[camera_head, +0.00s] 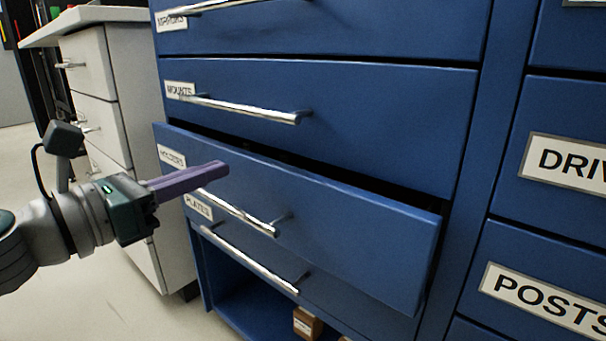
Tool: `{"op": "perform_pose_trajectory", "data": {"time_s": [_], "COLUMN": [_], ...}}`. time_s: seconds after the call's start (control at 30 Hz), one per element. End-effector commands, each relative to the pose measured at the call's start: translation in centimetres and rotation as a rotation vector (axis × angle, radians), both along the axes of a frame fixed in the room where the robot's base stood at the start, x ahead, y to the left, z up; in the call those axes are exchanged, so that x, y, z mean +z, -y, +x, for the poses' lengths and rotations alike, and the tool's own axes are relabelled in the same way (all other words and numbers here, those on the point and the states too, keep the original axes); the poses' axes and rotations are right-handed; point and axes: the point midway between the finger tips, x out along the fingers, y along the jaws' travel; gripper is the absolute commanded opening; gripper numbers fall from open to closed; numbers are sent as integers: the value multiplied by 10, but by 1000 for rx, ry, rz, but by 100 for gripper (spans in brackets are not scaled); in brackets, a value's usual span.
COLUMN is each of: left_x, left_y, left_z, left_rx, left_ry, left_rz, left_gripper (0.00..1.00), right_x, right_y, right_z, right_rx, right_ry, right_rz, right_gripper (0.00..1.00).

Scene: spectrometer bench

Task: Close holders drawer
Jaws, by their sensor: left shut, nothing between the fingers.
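The holders drawer (345,225) is a blue front with a "HOLDERS" label (172,158) and a silver bar handle (240,213). It stands out from the blue cabinet, with a dark gap along its top edge. My left gripper (222,170) comes in from the left with its purple fingers shut and empty. The fingertips overlap the left part of the drawer front in the picture, just above the handle's left end. I cannot tell whether they touch the front. My right gripper is not in view.
The mounts drawer (350,130) above looks shut, and the plates drawer (330,290) is below. An open bottom bay holds a small brown box (307,323). Drawers labelled "DRIV..." and "POSTS" (545,300) are at right. A white drawer unit (95,90) stands at left.

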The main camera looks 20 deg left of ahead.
Motion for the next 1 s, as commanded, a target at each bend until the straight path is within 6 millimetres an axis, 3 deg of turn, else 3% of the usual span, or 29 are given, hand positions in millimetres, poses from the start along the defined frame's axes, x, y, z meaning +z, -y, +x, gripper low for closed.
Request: {"op": "perform_pose_trajectory", "data": {"time_s": [0.2,0.67,1.0], "left_x": [-2,0,-1], "left_y": [10,12,29], "left_z": [24,30,70], "left_rx": [0,0,0], "left_ry": [0,-1,-1], "left_rz": [0,0,0], "left_gripper": [0,0,0], "right_x": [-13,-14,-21], "right_y": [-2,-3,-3], "right_z": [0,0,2], "right_rx": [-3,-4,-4], "right_ry": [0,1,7], "right_rz": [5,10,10], "right_gripper": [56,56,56]}}
